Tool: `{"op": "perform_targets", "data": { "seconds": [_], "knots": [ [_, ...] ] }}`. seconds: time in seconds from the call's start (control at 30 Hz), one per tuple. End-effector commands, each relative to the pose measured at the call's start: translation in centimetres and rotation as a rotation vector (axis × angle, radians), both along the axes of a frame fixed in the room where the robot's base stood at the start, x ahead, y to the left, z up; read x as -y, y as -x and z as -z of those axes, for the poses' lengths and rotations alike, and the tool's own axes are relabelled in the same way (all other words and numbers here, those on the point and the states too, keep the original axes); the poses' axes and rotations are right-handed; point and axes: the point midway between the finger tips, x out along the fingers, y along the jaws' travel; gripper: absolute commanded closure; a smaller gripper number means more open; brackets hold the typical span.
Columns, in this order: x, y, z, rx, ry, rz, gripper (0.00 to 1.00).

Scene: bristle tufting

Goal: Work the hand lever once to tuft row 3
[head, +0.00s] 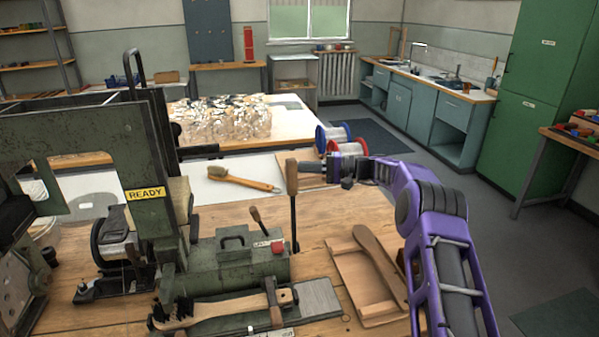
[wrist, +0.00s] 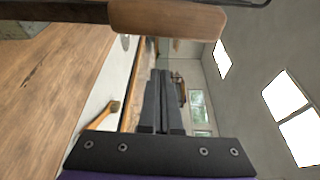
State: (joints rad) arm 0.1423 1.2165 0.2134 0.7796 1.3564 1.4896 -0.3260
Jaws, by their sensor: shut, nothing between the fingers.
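The hand lever (head: 292,178) stands upright beside the green tufting machine (head: 165,165), with a wooden grip on a dark rod. In the wrist view its wooden grip (wrist: 168,18) lies across the top, ahead of the fingers and off to one side. My gripper (head: 308,172) is just right of the grip in the head view. Its fingers (wrist: 160,85) are shut and empty, and I see no clear contact with the lever. A yellow "READY" sign (head: 146,193) shows on the machine. A brush with dark bristles (head: 215,308) lies at the machine's front. I cannot make out individual rows.
A wooden tray (head: 352,290) with a brush body (head: 380,262) sits right of the machine. A wood-handled brush (head: 243,180) lies on the white surface behind. Blue and red spools (head: 346,148) stand beyond my gripper. A small green box with a red button (head: 278,247) is by the lever's base.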

Motion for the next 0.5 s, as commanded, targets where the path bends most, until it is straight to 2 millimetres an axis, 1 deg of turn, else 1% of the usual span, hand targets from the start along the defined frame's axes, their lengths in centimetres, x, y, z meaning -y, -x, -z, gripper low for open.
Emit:
{"op": "perform_targets", "data": {
  "seconds": [0.03, 0.3, 0.5],
  "knots": [
    [-0.4, 0.2, -0.1, -0.001, 0.001, 0.000, 1.00],
    [0.4, 2.5, -0.3, -0.003, 0.000, 0.000, 1.00],
    [0.8, 3.5, -0.3, -0.001, 0.001, 0.001, 1.00]
  ]
}}
